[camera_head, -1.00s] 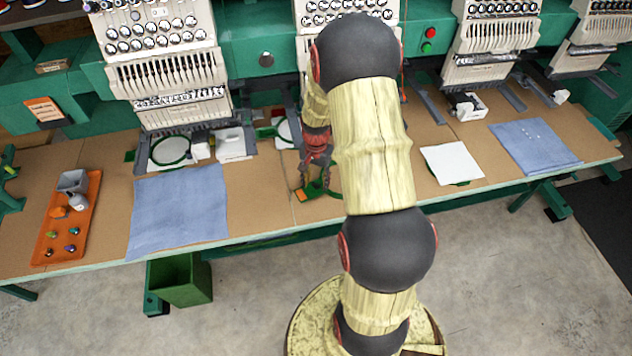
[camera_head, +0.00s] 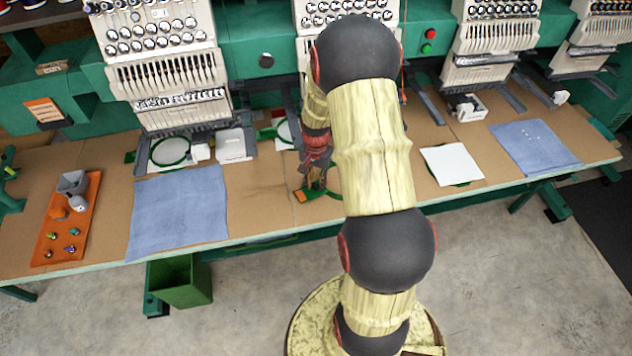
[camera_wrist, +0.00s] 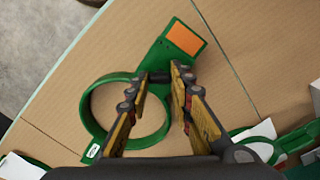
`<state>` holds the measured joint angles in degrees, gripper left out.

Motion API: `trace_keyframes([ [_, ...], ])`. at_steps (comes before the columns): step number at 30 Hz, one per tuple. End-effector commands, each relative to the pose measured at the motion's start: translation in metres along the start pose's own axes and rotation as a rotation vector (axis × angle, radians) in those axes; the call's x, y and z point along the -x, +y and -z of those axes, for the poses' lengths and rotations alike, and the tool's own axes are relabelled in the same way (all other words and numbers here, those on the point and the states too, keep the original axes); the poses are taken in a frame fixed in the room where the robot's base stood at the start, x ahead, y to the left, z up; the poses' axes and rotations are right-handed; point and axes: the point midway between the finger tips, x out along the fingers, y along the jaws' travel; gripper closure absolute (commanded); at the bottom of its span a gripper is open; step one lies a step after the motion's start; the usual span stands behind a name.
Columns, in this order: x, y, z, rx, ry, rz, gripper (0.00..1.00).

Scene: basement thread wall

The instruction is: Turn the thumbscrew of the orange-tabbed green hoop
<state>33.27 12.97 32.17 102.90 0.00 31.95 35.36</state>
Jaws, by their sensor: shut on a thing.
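The green hoop (camera_wrist: 88,108) lies flat on the tan table, with an orange tab (camera_wrist: 184,38) on its green bracket. In the head view its orange tab (camera_head: 307,196) shows left of my arm, which hides part of the ring. My gripper (camera_wrist: 160,75) is over the neck between ring and tab. Its fingertips are shut on the dark thumbscrew (camera_wrist: 159,77), one on either side. The fingers cover part of the ring in the wrist view. In the head view my gripper (camera_head: 317,185) reaches down beside the tab.
Embroidery machine heads (camera_head: 170,75) stand behind the table. Blue cloths (camera_head: 178,213) and a white hooped piece (camera_head: 452,163) lie to the sides. An orange tray (camera_head: 85,215) with small items is at far left. Other green hoop parts (camera_wrist: 265,148) lie nearby at lower right.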

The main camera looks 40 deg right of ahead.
Motion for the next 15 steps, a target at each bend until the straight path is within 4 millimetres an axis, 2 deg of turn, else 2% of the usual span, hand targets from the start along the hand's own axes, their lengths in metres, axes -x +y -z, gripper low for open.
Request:
trace_keyframes([
  [7,0.0007,0.0000,0.0000,0.041,0.000,0.000,1.00],
  [15,0.0011,0.0002,-0.0003,0.286,-0.001,-0.001,1.00],
])
